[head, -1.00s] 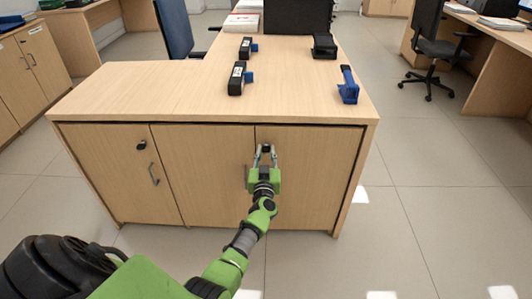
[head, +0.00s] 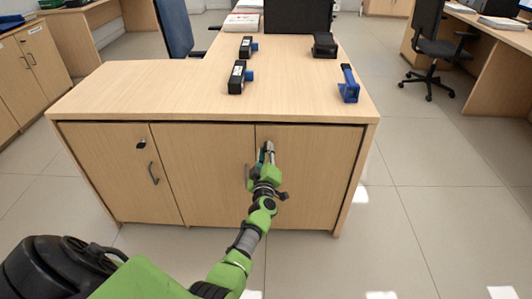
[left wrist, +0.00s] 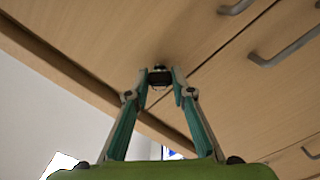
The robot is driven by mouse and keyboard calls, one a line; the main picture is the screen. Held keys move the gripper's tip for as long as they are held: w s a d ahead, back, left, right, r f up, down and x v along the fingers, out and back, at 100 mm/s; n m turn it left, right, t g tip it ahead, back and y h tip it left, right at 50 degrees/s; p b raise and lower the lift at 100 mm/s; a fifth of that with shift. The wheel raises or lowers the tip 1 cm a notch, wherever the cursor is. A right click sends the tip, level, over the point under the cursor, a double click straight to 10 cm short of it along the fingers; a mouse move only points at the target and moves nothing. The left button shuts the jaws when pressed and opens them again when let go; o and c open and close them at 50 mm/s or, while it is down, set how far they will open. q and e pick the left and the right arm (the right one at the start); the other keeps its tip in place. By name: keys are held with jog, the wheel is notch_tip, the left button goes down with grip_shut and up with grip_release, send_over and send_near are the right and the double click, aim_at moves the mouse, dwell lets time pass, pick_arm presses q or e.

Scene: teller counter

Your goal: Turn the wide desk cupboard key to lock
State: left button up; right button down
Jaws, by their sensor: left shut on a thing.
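The wide desk cupboard (head: 315,185) has two wooden doors under the counter top, both closed. Its dark key (left wrist: 160,70) sits high on the right-hand door, close to the seam between the doors. My left gripper (head: 267,150) is at that door, rolled so its fingers nearly overlap in the head view and hide the key there. In the left wrist view, the left gripper's fingertips (left wrist: 160,78) are closed on the dark key from both sides. My right gripper is in neither view.
A narrower door (head: 120,175) on the left has its own black key (head: 141,144) and a handle (head: 153,173). The wide cupboard's handles (left wrist: 290,47) are close to my gripper. Black stamps and blue-handled items stand on the counter top (head: 190,85).

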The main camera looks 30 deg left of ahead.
pick_arm(q)
jog(key=shift+n+b, duration=1.05)
jog(key=shift+n, duration=3.25)
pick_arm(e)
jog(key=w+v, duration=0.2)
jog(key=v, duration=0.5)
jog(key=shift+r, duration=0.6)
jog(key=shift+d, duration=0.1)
pick_arm(q)
jog(key=o, duration=1.1)
